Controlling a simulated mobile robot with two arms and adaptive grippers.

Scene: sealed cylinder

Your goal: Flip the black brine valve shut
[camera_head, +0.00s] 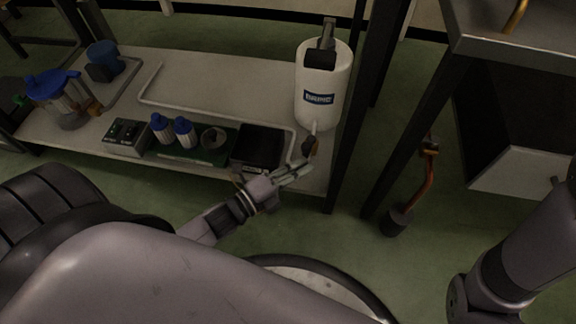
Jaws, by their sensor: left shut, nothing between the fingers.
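A white cylindrical tank (311,80) with a blue label stands at the right end of the low shelf. A black block and grey upright part (320,57) sit at its top. Below the tank, a thin spout leads to a small black part (310,144), which looks like the brine valve; its exact lever position is too small to tell. My left gripper (305,170) is shut and empty, just below and close to this black part; I cannot tell whether they touch. My right arm shows at the lower right, but its gripper is out of view.
The pale shelf (215,85) also holds a blue-lidded jar (68,105), a switch box (127,137), blue-capped bottles (183,133) and a black box (262,146). Dark posts stand right of the tank. A copper pipe (425,190) hangs farther right. Green floor lies in front.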

